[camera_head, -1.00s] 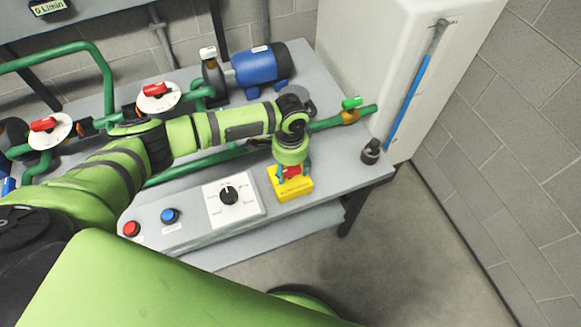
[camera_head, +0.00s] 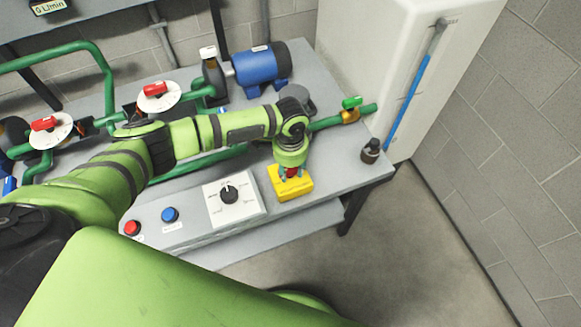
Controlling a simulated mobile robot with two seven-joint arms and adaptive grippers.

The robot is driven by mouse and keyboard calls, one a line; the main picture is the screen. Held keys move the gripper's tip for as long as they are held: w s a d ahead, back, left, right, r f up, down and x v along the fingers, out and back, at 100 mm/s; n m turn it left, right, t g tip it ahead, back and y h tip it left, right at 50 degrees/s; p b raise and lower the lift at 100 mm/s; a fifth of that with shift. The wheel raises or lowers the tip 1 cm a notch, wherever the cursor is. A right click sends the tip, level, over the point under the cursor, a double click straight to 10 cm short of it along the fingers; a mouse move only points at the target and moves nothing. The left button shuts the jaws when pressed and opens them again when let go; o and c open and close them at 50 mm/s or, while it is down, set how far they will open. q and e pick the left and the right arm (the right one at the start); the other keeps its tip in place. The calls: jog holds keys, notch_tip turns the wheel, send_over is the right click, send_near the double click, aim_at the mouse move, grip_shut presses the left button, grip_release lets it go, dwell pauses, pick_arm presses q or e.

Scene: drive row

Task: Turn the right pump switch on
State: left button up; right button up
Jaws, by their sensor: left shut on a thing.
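A yellow switch box (camera_head: 294,191) with a red handle (camera_head: 291,172) sits at the front right of the grey bench. My left gripper (camera_head: 291,177) points down over it and is shut on the red handle. Its fingers hide much of the handle, so its exact angle is hard to read. A blue pump motor (camera_head: 262,65) stands behind, at the back of the bench. My right gripper is not in view.
Left of the yellow box are a white plate with a black knob (camera_head: 229,194), a blue button (camera_head: 170,214) and a red button (camera_head: 132,227). Green pipes and a green-handled valve (camera_head: 351,103) lie behind. A white tank (camera_head: 390,60) stands at the right.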

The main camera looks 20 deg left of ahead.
pick_arm(q)
jog(key=m+p, duration=0.1)
jog(key=m, duration=0.2)
jog(key=shift+a+m, duration=0.1)
jog(key=shift+m, duration=0.2)
jog(key=m, duration=0.4)
jog(key=shift+s+a+m, duration=0.1)
jog(key=shift+m, duration=0.2)
jog(key=m, duration=0.4)
jog(key=shift+a+m, duration=0.15)
jog(key=shift+m, duration=0.15)
jog(key=shift+a+m, duration=0.1)
jog(key=shift+m, duration=2.1)
jog(key=o, duration=1.2)
jog(key=shift+c, duration=0.2)
jog(key=shift+r, duration=0.1)
